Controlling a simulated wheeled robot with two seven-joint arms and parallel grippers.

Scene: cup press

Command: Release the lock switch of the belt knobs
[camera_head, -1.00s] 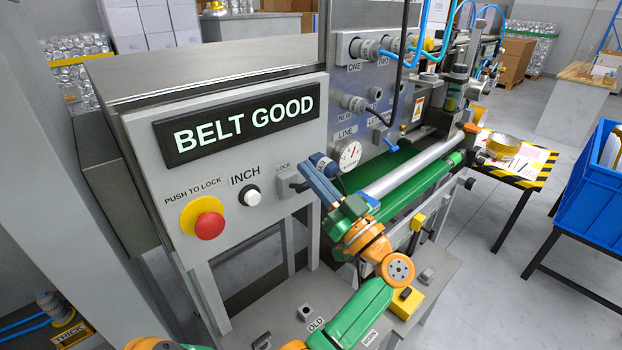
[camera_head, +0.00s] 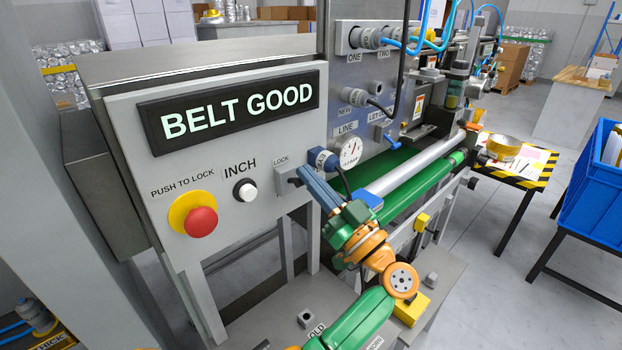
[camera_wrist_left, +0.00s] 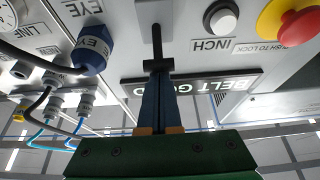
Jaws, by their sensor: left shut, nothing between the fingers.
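The lock switch (camera_head: 282,186) is a small grey block under the LOCK label on the front of the grey control panel, right of the INCH button. My left gripper (camera_head: 303,171) is shut and empty, its blue fingers pointing at the panel just right of the switch. In the left wrist view the shut fingers (camera_wrist_left: 158,68) line up with a dark upright lever (camera_wrist_left: 157,42) of the switch. The fingertips look very close to it; I cannot tell whether they touch. The fingers partly hide the switch. My right gripper is out of view.
The white INCH button (camera_head: 245,191) and red emergency knob (camera_head: 201,221) sit left of the switch. The blue EYE connector (camera_head: 322,160) and a pressure gauge (camera_head: 350,152) are close on the right. A green belt (camera_head: 400,180) with a roller lies beyond.

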